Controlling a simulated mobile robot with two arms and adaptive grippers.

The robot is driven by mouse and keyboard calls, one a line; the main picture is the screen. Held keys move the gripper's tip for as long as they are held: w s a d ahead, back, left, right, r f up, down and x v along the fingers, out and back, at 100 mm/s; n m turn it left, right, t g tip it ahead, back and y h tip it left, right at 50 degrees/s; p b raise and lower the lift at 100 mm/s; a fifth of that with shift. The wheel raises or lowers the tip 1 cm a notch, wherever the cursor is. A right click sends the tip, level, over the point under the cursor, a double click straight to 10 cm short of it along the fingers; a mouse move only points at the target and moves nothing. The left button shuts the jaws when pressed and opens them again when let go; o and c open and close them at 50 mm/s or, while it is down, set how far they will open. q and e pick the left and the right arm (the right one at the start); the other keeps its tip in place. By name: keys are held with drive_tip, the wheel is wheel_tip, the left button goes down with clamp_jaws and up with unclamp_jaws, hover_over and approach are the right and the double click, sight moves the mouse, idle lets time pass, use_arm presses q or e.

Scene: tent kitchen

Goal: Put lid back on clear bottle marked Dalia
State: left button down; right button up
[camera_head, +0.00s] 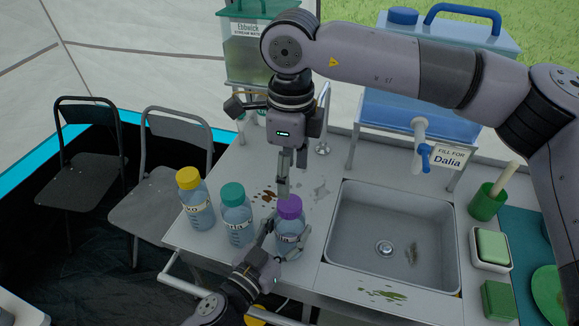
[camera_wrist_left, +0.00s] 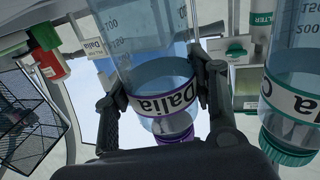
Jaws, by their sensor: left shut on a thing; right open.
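The clear bottle marked Dalia (camera_head: 291,230) stands upright on the counter, left of the sink. Its label (camera_wrist_left: 168,98) reads Dalia in the left wrist view, which is upside down. A purple lid (camera_head: 289,207) sits on its mouth; I cannot tell how tightly. It also shows in the left wrist view (camera_wrist_left: 174,134). My left gripper (camera_head: 286,243) is shut around the bottle body, with a finger on each side in the left wrist view (camera_wrist_left: 163,92). My right gripper (camera_head: 288,182) points down, open and empty, just above the lid.
A teal-lidded bottle (camera_head: 236,214) and a yellow-lidded bottle (camera_head: 195,199) stand left of Dalia's. The sink (camera_head: 393,282) is to the right. A blue tank with a tap (camera_head: 420,145) and a "Fill for Dalia" sign (camera_head: 448,157) stands behind. Dark stains mark the counter.

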sight(289, 203)
drive_tip(key=n, duration=0.3)
drive_tip(key=shift+r+n, duration=0.15)
drive_tip(key=shift+n, duration=0.25)
drive_tip(key=shift+f, duration=4)
drive_tip(key=shift+c, duration=0.2)
drive_tip(key=c, duration=1.2)
drive_tip(key=shift+o, duration=0.2)
drive_tip(key=shift+m, duration=1)
drive_tip(key=o, duration=1.3)
drive_tip(key=shift+o, duration=0.2)
